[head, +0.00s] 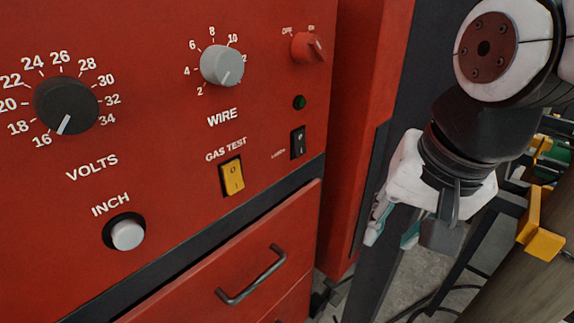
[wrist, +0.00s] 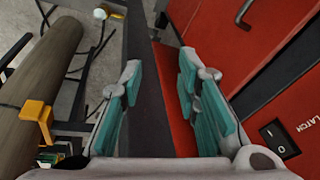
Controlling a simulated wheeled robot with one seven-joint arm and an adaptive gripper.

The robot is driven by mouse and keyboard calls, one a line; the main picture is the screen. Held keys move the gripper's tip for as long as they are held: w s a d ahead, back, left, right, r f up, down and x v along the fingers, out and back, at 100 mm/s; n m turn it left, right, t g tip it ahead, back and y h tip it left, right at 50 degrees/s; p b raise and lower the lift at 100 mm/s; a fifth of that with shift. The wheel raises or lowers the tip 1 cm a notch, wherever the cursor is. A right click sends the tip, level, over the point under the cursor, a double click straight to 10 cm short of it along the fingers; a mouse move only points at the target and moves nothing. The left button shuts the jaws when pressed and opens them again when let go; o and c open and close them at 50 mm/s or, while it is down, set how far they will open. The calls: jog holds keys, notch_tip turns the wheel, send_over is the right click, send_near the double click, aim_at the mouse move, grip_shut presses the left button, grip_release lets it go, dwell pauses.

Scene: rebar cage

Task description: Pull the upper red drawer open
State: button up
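The upper red drawer (head: 226,287) is at the bottom of the red cabinet in the head view, below a dark strip. Its front looks flush with the cabinet or nearly so. Its dark bar handle (head: 252,277) is on the drawer front. In the wrist view the red drawer front (wrist: 215,38) is at the upper right, with part of the handle (wrist: 243,12) at the top edge. My gripper (head: 391,236) is to the right of the cabinet, apart from the handle. In the wrist view my gripper (wrist: 158,85) has its teal-padded fingers spread, with nothing between them.
The control panel (head: 150,190) with knobs and switches is above the drawer. A brown cylinder (wrist: 38,75) with a yellow clamp (wrist: 38,117) is at the left in the wrist view. Cables lie on the grey floor.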

jog(key=s+a+r+m+g+p, duration=0.15)
jog(key=a+m+p, duration=0.25)
jog(key=a, duration=1.1)
send_near(264, 275)
jog(key=shift+y, duration=0.4)
jog(key=x, duration=0.8)
jog(key=shift+d, duration=0.35)
grip_shut()
